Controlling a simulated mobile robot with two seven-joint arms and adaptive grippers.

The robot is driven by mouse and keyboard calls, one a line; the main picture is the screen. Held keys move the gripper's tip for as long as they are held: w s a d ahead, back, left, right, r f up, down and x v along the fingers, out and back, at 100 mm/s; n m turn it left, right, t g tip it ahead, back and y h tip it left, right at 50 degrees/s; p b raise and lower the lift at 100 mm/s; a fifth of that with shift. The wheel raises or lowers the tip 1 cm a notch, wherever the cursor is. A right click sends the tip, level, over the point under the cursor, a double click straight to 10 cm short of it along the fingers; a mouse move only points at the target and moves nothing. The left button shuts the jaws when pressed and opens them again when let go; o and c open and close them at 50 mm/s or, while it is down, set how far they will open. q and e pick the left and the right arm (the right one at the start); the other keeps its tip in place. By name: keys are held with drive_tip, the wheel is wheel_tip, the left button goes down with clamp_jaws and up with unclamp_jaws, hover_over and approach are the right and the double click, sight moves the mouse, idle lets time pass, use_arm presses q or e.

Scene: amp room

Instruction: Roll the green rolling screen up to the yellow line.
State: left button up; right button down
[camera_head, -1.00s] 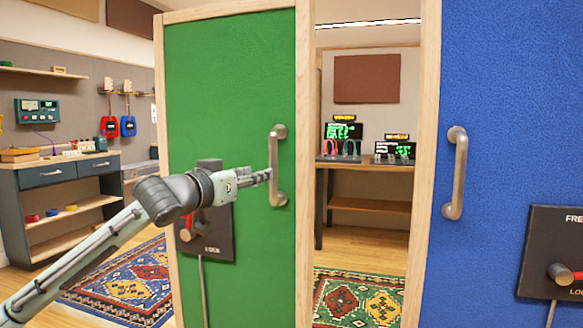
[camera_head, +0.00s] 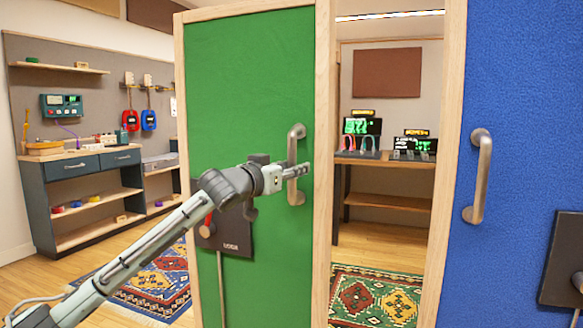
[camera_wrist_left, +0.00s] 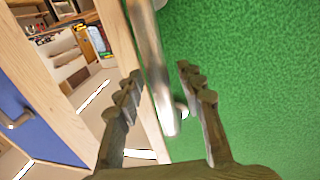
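The green rolling screen (camera_head: 240,100) stands upright in a wooden frame, left of centre in the head view. Its metal handle (camera_head: 297,140) is a vertical bar near its right edge. My left gripper (camera_head: 300,171) is at the handle's lower half. In the left wrist view its fingers (camera_wrist_left: 160,105) are apart, one on each side of the handle (camera_wrist_left: 152,60), with gaps showing. My right gripper is not in view. I see no yellow line.
A blue screen (camera_head: 520,110) with its own handle stands close on the right. Between the screens is a gap onto a patterned rug (camera_head: 375,298) and a desk (camera_head: 390,203). A shelf unit (camera_head: 90,200) stands at the left.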

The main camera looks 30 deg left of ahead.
use_arm(q)
clamp_jaws()
idle(0.3)
